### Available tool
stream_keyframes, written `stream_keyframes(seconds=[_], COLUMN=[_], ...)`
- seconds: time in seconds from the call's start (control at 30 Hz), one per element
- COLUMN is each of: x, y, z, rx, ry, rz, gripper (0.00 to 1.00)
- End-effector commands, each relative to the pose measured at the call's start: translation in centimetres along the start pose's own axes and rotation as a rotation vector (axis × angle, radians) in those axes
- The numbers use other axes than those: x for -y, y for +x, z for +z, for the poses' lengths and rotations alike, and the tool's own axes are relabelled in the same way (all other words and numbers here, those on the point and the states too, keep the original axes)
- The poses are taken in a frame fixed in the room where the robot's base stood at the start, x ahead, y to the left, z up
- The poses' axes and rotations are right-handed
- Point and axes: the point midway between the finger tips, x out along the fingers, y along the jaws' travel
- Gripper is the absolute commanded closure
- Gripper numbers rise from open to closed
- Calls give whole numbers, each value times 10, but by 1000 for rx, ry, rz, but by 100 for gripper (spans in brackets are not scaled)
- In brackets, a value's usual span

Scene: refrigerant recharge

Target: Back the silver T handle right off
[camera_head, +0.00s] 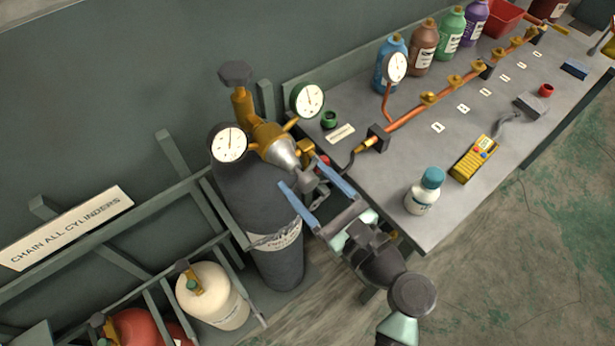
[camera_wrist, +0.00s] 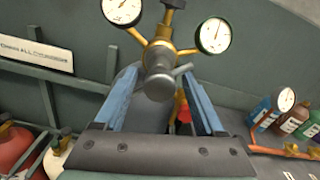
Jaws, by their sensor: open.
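The silver T handle (camera_head: 307,178) sits at the front of the brass regulator (camera_head: 268,136) on the dark grey cylinder (camera_head: 262,215). In the wrist view the handle (camera_wrist: 158,86) is seen nearly end-on, with one arm of its bar pointing right. My gripper (camera_head: 303,173) is open, its two blue fingers on either side of the handle. In the wrist view the gripper (camera_wrist: 161,78) has the handle between its fingers, with gaps showing on both sides. I cannot tell whether either finger touches it.
Two gauges (camera_head: 229,143) (camera_head: 307,99) flank the regulator. The workbench (camera_head: 400,165) at right carries a white bottle (camera_head: 424,192), a yellow meter (camera_head: 474,158) and a copper manifold (camera_head: 428,99). A cream cylinder (camera_head: 212,296) stands in the rack at lower left.

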Motion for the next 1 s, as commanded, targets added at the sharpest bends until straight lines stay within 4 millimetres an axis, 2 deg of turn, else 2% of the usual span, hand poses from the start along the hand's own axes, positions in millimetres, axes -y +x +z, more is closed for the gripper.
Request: stream_keyframes(seconds=[0.07,0.47,0.77,1.0], x=[0,0,0,-1], y=[0,0,0,0], z=[0,0,0,0], rx=[0,0,1,2], ry=[0,0,-18,-121], rz=[0,0,0,2], gripper=[28,100,100,100])
